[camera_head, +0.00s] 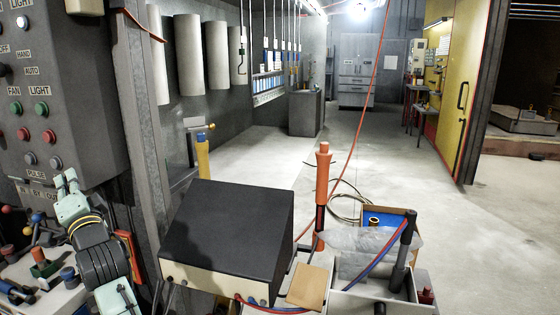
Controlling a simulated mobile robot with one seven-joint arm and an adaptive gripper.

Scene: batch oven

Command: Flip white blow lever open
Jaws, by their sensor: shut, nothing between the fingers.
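My gripper (66,182) is at the lower left, its pale green fingers pointing up in front of the lower edge of the grey control panel (75,100). It is shut with nothing held. Its fingertips overlap the panel area by the "PULSE" and "IN BY OUT" labels; I cannot tell whether they touch anything. I cannot pick out the white blow lever; my gripper and arm hide part of this area.
A grey post (145,120) stands right of the panel. A black sloped box (228,230) is right of my arm. An orange-handled tool (322,170) and a blue tray (385,218) are further right. The concrete floor (440,195) beyond is mostly clear.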

